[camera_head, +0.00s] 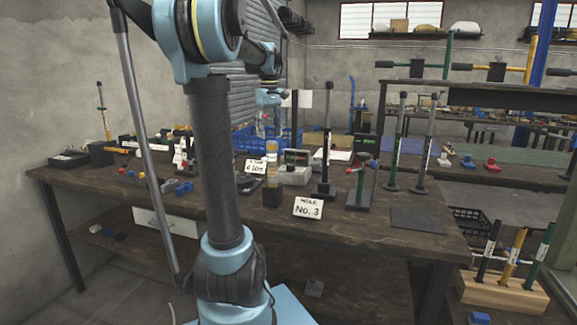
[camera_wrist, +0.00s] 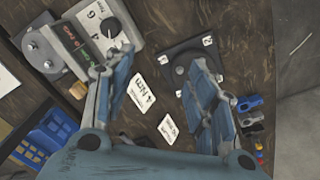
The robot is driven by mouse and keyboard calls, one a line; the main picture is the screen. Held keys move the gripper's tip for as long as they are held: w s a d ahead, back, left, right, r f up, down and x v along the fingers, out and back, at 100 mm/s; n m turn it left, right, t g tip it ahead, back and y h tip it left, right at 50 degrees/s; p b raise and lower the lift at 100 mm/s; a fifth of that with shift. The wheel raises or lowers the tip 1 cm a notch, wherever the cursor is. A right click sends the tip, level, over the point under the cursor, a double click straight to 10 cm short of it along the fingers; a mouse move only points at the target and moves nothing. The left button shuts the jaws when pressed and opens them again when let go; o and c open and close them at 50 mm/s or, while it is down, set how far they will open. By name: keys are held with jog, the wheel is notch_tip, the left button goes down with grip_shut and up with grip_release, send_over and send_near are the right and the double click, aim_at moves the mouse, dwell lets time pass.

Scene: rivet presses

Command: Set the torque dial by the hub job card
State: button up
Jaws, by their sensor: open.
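A grey box with a round black dial (camera_wrist: 111,27) is at the upper left of the wrist view. The figures 4 and 6 are printed by the dial; where its pointer stands is too small to tell. The grey dial box (camera_head: 295,176) also stands on the bench in the head view. The card also shows in the head view (camera_head: 255,166). My gripper (camera_wrist: 166,57) is open and empty, its fingers apart, touching neither dial nor card.
A second white card (camera_wrist: 168,128) is too blurred to read. A dark plate (camera_wrist: 183,52) with numbered labels is beside my right finger. In the head view, a card (camera_head: 308,207) reads HOLE No. 3 at the bench front. Upright tools and a blue crate (camera_head: 247,138) crowd the bench.

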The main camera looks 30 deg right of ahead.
jog(key=r, duration=0.2)
send_over(291, 167)
jog(key=w, duration=0.2)
jog(key=f, duration=1.1)
jog(key=d+f, duration=0.1)
jog(key=f, duration=0.5)
jog(key=shift+s+f, duration=0.1)
jog(key=shift+f, duration=0.1)
jog(key=shift+c, duration=0.2)
